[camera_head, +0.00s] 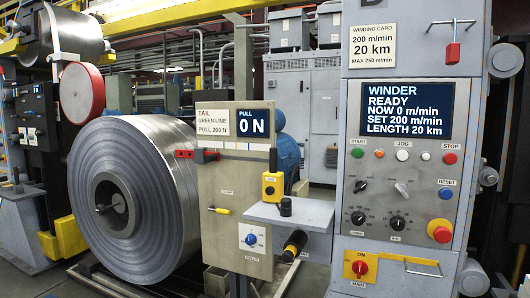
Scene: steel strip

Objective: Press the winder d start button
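The winder panel (410,120) is a tall grey cabinet at the right. Its green start button (357,153) is at the left end of a button row, under a START label. An orange light (379,154), a white jog button (402,155), a small white light (425,156) and a red stop button (449,158) follow to the right. The screen (407,109) reads WINDER READY, NOW 0 m/min, SET 200 m/min, LENGTH 20 km. A letter at the cabinet's top is cut off by the frame edge. My gripper is not in view.
A grey shelf (311,217) juts out left of the panel. A post (233,180) with a 0 N display stands beside a large steel coil (137,190). A red emergency button (441,232) and a red main switch (360,267) sit lower on the cabinet.

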